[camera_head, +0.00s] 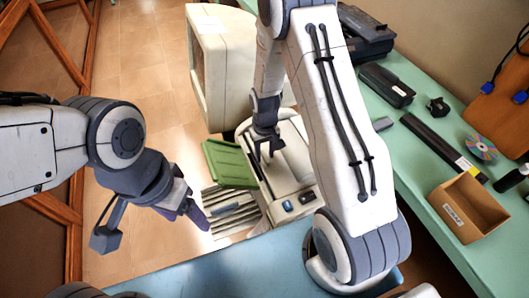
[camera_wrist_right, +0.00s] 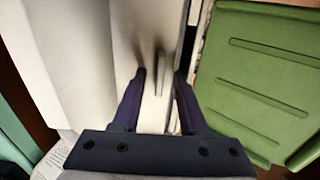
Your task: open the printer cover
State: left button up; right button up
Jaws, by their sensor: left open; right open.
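The light-coloured printer (camera_head: 299,165) stands beyond the blue surface, partly hidden behind my right arm. I cannot clearly tell the cover's outline from the body; the top looks shut. My right gripper (camera_head: 267,152) is open and points down over the printer's left part. My left gripper (camera_head: 192,208) is open and empty, left of the printer, over the floor.
A green ridged panel (camera_head: 229,164) lies left of the printer, close to the right gripper. An old monitor (camera_head: 222,65) stands behind. The green table (camera_head: 420,95) at right holds a cardboard box (camera_head: 468,208), a disc (camera_head: 481,147) and black devices. Floor at left is free.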

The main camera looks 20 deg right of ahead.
jog(key=shift+c, duration=0.3)
grip_shut()
dwell(1.1)
